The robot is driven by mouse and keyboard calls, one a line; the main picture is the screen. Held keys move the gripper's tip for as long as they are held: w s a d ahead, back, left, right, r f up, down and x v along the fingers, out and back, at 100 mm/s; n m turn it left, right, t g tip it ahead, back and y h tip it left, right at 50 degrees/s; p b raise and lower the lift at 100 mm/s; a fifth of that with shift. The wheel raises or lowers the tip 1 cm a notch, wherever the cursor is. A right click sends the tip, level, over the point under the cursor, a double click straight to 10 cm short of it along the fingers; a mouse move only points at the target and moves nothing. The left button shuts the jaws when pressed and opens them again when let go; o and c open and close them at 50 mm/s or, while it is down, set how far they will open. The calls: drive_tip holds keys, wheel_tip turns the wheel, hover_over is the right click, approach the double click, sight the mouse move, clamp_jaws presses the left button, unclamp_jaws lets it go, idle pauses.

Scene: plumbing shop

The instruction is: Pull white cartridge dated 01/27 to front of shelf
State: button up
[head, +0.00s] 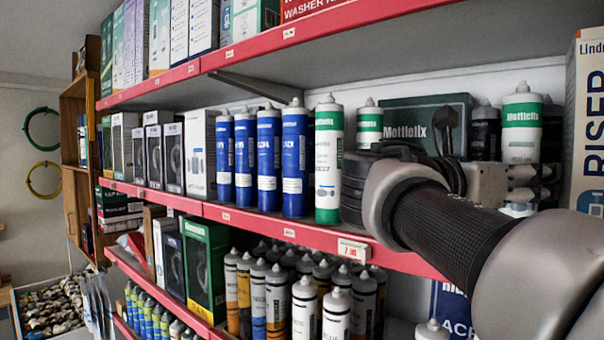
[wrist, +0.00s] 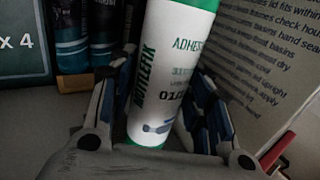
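A white cartridge with green bands (wrist: 165,75) stands between the fingers of my gripper (wrist: 160,115) in the wrist view. It reads "MOTTLEFIX" and "ADHES"; its date starts "01/2" and the rest is cut off by the curve. The fingers lie against both its sides, apparently shut on it. In the head view this cartridge (head: 521,125) is upright at the right of the middle shelf, with my gripper (head: 520,183) across its lower part. Its base is partly hidden by my arm.
Another white-green cartridge (head: 328,160) stands at the shelf's front, beside several blue ones (head: 295,160). A green Mottlefix box (head: 425,115) and dark cartridges (head: 485,132) are behind. A tall Lindr box (head: 588,120) stands close on the right. The red shelf edge (head: 300,235) runs in front; another shelf overhangs.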

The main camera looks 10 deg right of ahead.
clamp_jaws()
idle(0.3)
idle(0.3)
